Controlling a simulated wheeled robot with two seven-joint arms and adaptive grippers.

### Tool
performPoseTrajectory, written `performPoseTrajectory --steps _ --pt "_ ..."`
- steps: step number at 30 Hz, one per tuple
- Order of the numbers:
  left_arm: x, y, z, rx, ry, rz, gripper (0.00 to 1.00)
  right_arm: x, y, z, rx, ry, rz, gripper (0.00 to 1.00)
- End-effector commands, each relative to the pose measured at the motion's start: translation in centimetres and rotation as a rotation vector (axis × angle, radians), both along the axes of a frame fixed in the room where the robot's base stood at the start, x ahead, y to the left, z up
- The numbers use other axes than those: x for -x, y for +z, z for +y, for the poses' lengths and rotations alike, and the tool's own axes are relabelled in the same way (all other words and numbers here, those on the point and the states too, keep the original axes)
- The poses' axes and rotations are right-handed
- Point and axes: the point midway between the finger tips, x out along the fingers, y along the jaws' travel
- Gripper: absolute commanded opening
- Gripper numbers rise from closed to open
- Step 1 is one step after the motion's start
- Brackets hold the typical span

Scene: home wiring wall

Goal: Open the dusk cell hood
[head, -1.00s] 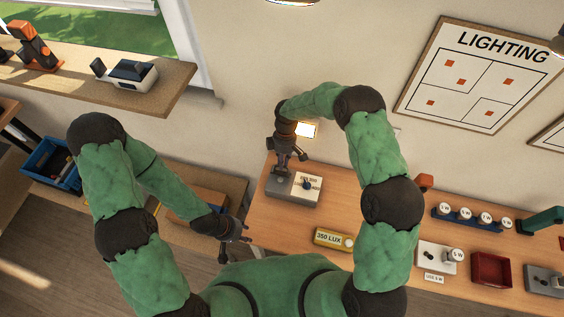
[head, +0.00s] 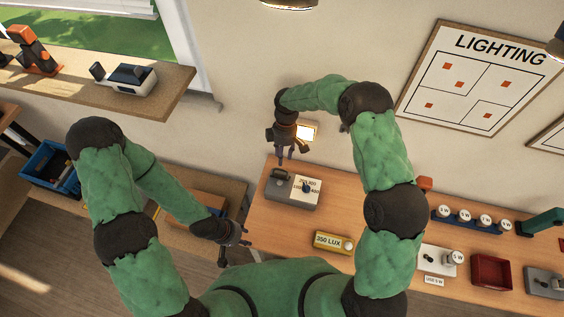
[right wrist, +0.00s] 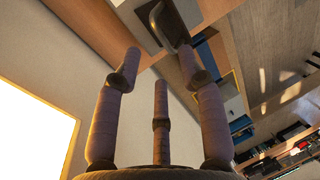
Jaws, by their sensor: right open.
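A grey control box (head: 302,201) with a white dial face and dark knob stands on the wooden bench. A dark hood-like flap (head: 281,173) is on its left part and looks raised at an angle; its exact angle is unclear. The flap also shows in the right wrist view (right wrist: 172,22), beyond the fingertips. My right gripper (head: 292,157) is open and empty, just above and behind the box, apart from the flap. Its spread fingers show in the right wrist view (right wrist: 158,75). My left gripper (head: 236,246) is open and empty, low near the bench's left end.
A yellow "350 LUX" meter (head: 333,243) lies in front of the box. A lit wall panel (head: 307,131) is close behind my right gripper. A blue lamp rack (head: 470,219) and red tray (head: 491,271) are to the right. A blue bin (head: 48,170) is far left.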

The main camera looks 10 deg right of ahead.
Motion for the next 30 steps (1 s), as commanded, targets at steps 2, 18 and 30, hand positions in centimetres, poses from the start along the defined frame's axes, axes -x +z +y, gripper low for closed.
performPoseTrajectory --steps 2,18,30 --pt "0.0 0.0 0.0 0.0 0.0 0.0 0.4 -0.5 1.7 -0.1 -0.001 0.0 -0.004 0.4" --pt "0.0 0.0 0.0 0.0 0.0 0.0 0.4 -1.5 6.5 -0.6 -0.001 0.001 0.002 0.4" --pt "0.0 0.4 0.0 0.0 0.0 0.0 0.4 -0.2 5.9 -0.5 0.033 0.084 0.016 0.0"
